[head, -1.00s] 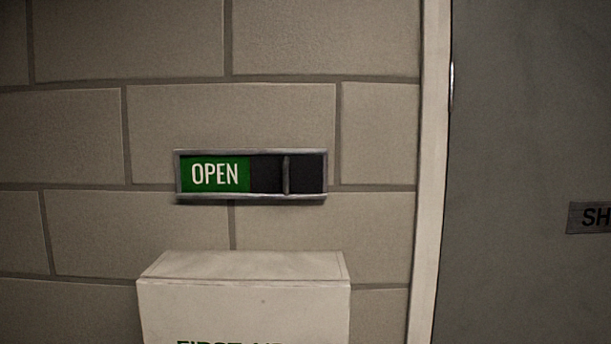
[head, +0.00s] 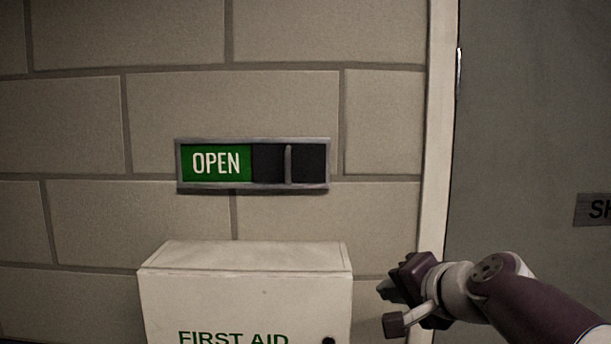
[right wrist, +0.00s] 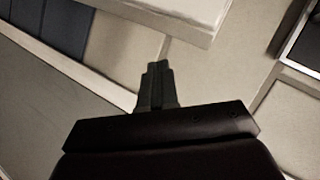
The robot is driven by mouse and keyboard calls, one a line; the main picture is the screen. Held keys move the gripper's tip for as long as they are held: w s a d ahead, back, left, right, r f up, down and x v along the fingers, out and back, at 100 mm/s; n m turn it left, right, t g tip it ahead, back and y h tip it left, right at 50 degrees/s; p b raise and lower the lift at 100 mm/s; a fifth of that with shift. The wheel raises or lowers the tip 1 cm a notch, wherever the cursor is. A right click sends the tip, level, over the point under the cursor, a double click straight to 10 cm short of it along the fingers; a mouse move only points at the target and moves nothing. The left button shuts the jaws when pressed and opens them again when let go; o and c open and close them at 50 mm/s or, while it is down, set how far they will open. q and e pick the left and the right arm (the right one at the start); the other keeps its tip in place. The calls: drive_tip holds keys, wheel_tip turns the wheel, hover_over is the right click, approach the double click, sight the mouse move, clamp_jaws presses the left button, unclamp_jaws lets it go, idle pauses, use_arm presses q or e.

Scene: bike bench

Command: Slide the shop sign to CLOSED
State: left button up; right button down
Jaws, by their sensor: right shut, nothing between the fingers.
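The shop sign (head: 254,190) is a grey-framed slot on the block wall. Its left part shows a green OPEN panel (head: 216,163), and its right part is dark. A thin upright grey handle (head: 288,166) stands in the dark part, right of the sign's middle. My right gripper (head: 388,290) is below and to the right of the sign, beside the first aid box, touching neither as far as I can see. Its fingers are shut and empty in the right wrist view (right wrist: 157,82). A dark framed corner, likely the sign (right wrist: 302,42), shows there at the right edge. My left gripper is not in view.
A white FIRST AID box (head: 245,290) juts from the wall below the sign; its edge also shows in the right wrist view (right wrist: 175,14). A pale door frame (head: 437,150) and a grey door (head: 530,120) are at the right. The wall around the sign is clear.

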sight(288, 165)
drive_tip(key=s+a+r+m+t+y, duration=0.1)
drive_tip(key=a+r+y, duration=0.1)
drive_tip(key=r, duration=0.7)
drive_tip(key=s+a+r+m+t+y, duration=0.1)
drive_tip(key=a+r+t+y, duration=0.1)
drive_tip(key=r, duration=0.7)
drive_tip(key=shift+s+m+y, duration=0.3)
drive_tip(key=shift+s+y, duration=0.1)
drive_tip(key=shift+y, duration=0.1)
drive_tip(key=s+a+p+x, duration=0.1)
drive_tip(key=p+x, duration=0.5)
drive_tip(key=x, duration=0.6)
drive_tip(key=shift+a, duration=0.85)
drive_tip(key=shift+w, duration=0.1)
